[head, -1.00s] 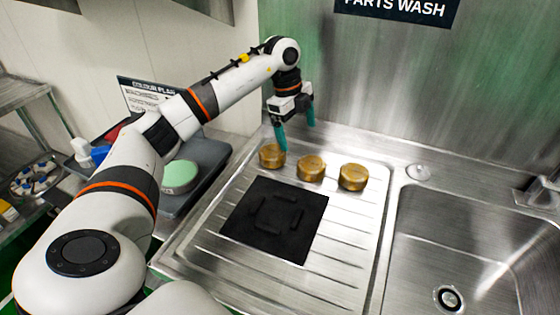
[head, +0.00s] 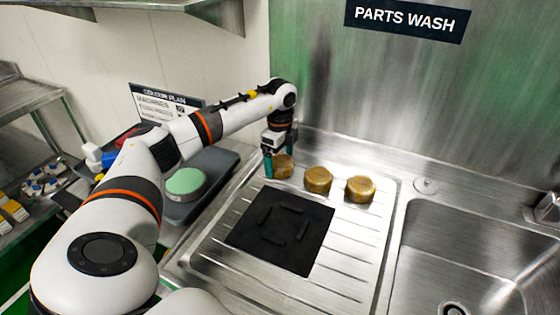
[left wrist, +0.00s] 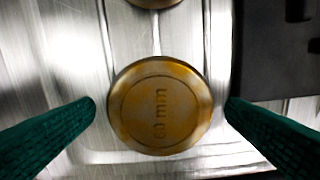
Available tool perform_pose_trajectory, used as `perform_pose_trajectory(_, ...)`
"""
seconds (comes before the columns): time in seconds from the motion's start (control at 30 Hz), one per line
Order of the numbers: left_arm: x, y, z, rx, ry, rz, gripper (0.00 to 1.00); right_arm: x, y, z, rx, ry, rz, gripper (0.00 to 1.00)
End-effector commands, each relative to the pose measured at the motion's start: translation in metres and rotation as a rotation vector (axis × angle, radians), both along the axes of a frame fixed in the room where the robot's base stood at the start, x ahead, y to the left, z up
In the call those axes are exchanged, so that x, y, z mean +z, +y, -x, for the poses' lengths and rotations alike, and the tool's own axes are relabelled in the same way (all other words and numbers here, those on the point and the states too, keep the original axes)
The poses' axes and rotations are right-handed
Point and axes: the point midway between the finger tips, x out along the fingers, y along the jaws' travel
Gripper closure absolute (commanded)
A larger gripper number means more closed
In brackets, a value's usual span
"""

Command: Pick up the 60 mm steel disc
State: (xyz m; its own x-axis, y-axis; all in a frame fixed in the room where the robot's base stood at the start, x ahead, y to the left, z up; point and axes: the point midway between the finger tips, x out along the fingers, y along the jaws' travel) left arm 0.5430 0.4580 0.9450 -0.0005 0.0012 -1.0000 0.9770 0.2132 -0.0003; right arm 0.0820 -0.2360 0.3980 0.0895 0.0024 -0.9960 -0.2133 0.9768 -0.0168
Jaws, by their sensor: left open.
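A round, brass-coloured disc marked "60 mm" (left wrist: 160,108) fills the middle of the left wrist view. In the head view it is the leftmost disc (head: 284,168) of a row of three on the ribbed steel drainboard. My left gripper (head: 279,154) is right over it, pointing down, with its green fingers open. In the left wrist view the fingers stand on either side of the disc, with a small gap at each side. The gripper partly hides the disc in the head view. My right gripper is in neither view.
Two similar discs, a middle one (head: 318,179) and a right one (head: 360,189), stand close by. A black mat (head: 250,238) lies in front. The sink basin (head: 470,235) is at right. A dark tray (head: 222,180) with a green round item (head: 185,182) is at left.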

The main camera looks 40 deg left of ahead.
Motion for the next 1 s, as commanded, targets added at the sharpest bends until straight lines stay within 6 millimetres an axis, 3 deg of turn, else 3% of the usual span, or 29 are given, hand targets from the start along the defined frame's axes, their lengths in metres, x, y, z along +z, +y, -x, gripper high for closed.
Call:
perform_pose_trajectory(0.13,-0.015,-0.001,0.000,0.000,0.002,0.000,0.05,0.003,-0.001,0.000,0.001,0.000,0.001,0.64)
perform_pose_trajectory(0.4,-0.018,-0.001,0.000,-0.001,0.000,0.001,0.07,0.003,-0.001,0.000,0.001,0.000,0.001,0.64)
perform_pose_trajectory(0.77,-0.017,-0.001,0.000,-0.001,-0.001,0.001,0.66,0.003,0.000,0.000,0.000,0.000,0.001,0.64)
perform_pose_trajectory(1.0,-0.015,-0.001,0.000,0.000,-0.003,0.001,0.66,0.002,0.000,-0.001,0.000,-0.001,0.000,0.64)
